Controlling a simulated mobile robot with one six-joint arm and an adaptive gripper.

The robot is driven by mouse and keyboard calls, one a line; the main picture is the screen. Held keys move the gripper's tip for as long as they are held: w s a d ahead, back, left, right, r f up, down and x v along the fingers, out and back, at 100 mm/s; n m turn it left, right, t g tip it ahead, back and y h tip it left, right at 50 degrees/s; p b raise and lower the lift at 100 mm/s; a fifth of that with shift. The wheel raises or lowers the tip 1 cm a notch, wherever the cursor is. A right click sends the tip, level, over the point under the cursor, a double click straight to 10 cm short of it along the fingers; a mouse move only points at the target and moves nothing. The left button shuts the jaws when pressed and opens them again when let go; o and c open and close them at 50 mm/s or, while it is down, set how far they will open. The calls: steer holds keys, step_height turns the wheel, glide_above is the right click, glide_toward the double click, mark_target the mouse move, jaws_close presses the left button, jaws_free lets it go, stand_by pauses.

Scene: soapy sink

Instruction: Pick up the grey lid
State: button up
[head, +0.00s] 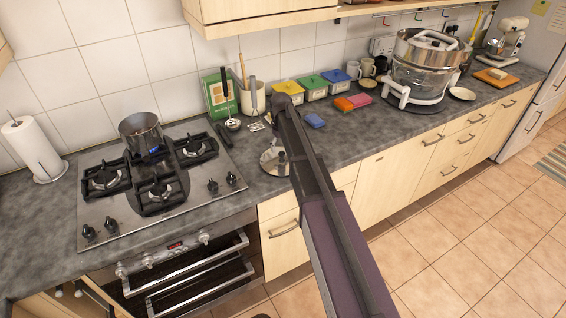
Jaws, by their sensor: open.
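A round grey lid-like disc (267,159) with a shiny rim and a small dark knob lies on the dark counter, right of the hob and near the counter's front edge. My arm crosses the picture from the bottom and covers the disc's right side. The far joint of my arm is above and beyond the disc, over the counter. My gripper itself does not show; the arm hides it, so I cannot tell how far it is from the disc.
A steel pot (141,134) stands on the gas hob (120,222). Behind the disc are a ladle (232,123), a utensil jar (252,98) and a green box (219,95). Colored tubs (311,88), a blue sponge (315,120) and a large glass cooker (425,75) are right.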

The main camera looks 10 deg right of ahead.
mark_target(282, 153)
steer(key=shift+d+f+b, duration=0.1)
steer(key=shift+f+b, duration=1.5)
steer(key=shift+f, duration=0.3)
jaws_close()
